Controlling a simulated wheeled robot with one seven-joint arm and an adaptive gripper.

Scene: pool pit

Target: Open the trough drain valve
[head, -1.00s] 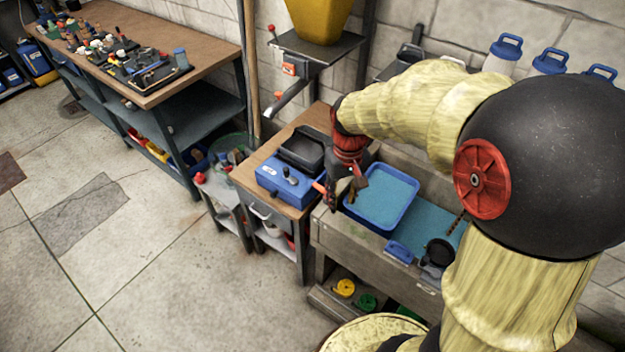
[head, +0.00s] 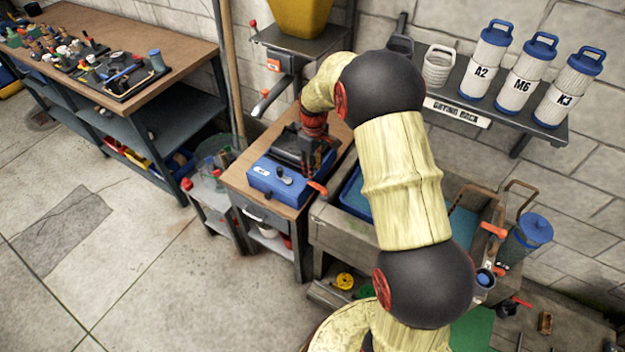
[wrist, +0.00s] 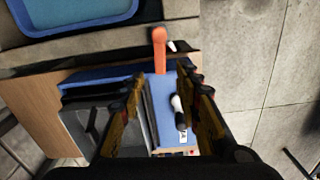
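The grey trough (head: 337,222) stands right of a small wooden-topped bench; my arm hides part of it. An orange lever handle (head: 317,187) shows at the trough's left end and in the wrist view (wrist: 160,45). Another orange handle (head: 494,230) is at the trough's right end, and a red handle (head: 522,302) is low at the right. I cannot tell which one is the drain valve. My gripper (head: 322,160) is above the small bench, by the blue box (head: 282,182). In the wrist view my gripper (wrist: 160,78) has its fingers apart, with nothing held between them.
A blue tray (head: 355,195) lies in the trough. A yellow hopper (head: 300,15) stands behind the small bench. A long workbench (head: 150,60) is at left. Open floor (head: 170,270) lies in front.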

